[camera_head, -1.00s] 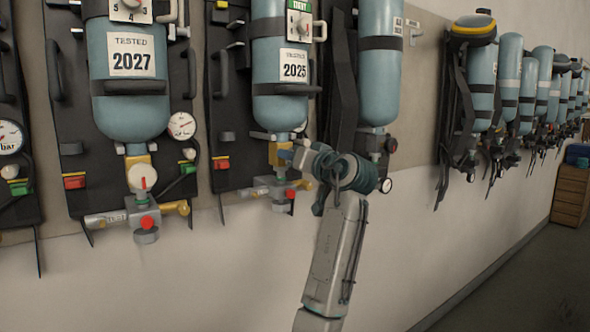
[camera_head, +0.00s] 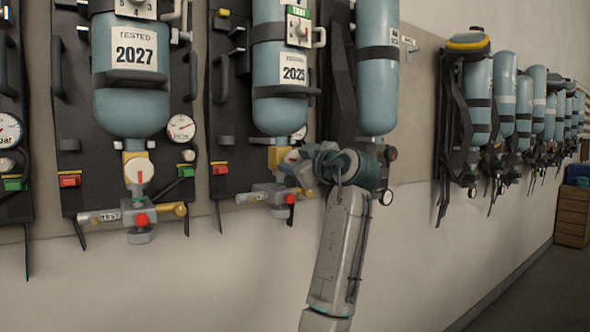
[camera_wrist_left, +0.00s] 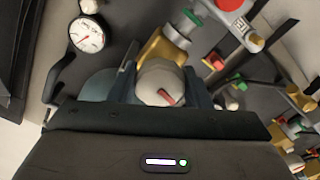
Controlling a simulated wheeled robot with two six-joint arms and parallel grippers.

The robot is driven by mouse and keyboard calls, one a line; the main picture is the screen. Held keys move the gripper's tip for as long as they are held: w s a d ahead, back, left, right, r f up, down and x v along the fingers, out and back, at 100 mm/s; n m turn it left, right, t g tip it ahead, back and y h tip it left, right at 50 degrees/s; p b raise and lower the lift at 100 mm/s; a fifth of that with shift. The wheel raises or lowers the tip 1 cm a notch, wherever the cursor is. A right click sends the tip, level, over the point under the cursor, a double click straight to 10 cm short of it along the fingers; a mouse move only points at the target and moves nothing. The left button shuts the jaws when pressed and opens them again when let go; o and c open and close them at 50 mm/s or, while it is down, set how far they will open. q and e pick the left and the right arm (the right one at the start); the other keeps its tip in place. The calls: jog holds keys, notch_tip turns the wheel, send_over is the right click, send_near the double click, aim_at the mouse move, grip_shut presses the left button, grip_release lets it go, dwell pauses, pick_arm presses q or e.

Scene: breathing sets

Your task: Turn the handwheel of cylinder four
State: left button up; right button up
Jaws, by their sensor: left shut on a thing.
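The cylinder with the 2025 label (camera_head: 279,108) hangs on a dark backplate on the wall. My left gripper (camera_head: 292,160) is at the valve below it, and the wrist hides part of the valve. In the left wrist view, a round off-white handwheel (camera_wrist_left: 160,84) with a red mark sits between the two dark blue fingers (camera_wrist_left: 161,90), which are shut on it. A brass valve body (camera_wrist_left: 162,48) is just behind it. The cylinder's number cannot be read. My right gripper is not in view.
Left of it hangs the 2027 cylinder (camera_head: 131,90), with its own white handwheel (camera_head: 139,173) and a gauge (camera_head: 181,127). Another cylinder (camera_head: 378,80) stands close on the right. More sets line the wall. The wall below is clear.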

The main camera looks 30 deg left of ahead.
pick_arm(q)
jog(key=shift+f+n+b, duration=0.2)
jog(key=shift+n+b, duration=0.2)
jog(key=shift+n, duration=1.1)
jog(key=n+b, duration=0.1)
jog(key=n, duration=0.2)
jog(key=shift+r+n+b, duration=0.1)
jog(key=shift+n+b, duration=0.2)
jog(key=n+b, duration=0.1)
jog(key=n, duration=0.3)
jog(key=shift+r+n, duration=0.1)
jog(key=shift+n, duration=0.2)
jog(key=n+b, duration=0.1)
jog(key=n, duration=0.7)
jog(key=shift+r+n+b, duration=0.15)
jog(key=shift+n+b, duration=0.15)
jog(key=shift+n, duration=0.5)
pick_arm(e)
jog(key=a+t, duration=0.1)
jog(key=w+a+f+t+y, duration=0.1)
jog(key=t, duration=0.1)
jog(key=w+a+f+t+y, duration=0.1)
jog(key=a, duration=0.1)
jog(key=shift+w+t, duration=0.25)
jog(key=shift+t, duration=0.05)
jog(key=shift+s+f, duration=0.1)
